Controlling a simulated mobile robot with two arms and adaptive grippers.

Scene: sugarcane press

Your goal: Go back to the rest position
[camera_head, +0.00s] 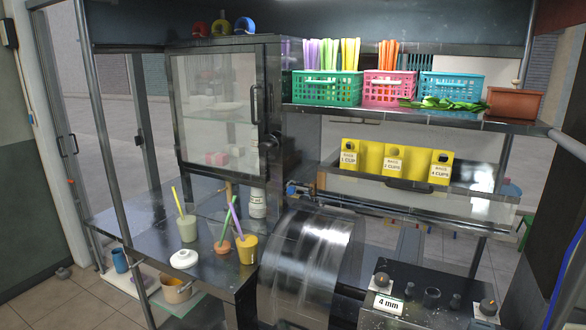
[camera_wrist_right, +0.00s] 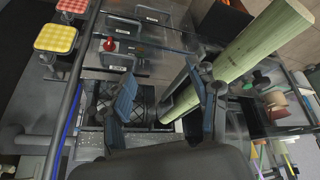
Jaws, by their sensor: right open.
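My right gripper (camera_wrist_right: 160,98) is in the right wrist view, its two blue-padded fingers spread apart with nothing held between them. A pale green sugarcane stalk (camera_wrist_right: 255,48) slants past the right-hand finger, partly hidden behind it. Its lower end is near a dark opening of the machine; I cannot tell whether it is inside. Neither of my grippers shows in the head view. There the press, with a shiny curved metal cover (camera_head: 312,255), stands at the lower middle, with a control panel (camera_head: 430,295) and a "4 mm" label to its right.
Cups with straws (camera_head: 187,228) and a white lidded bowl (camera_head: 184,259) stand on the metal counter (camera_head: 150,235). A shelf above holds a green basket (camera_head: 327,88), other baskets and leaves. Yellow cup signs (camera_head: 394,163) stand below it. Red and yellow checked pads (camera_wrist_right: 54,37) show in the wrist view.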

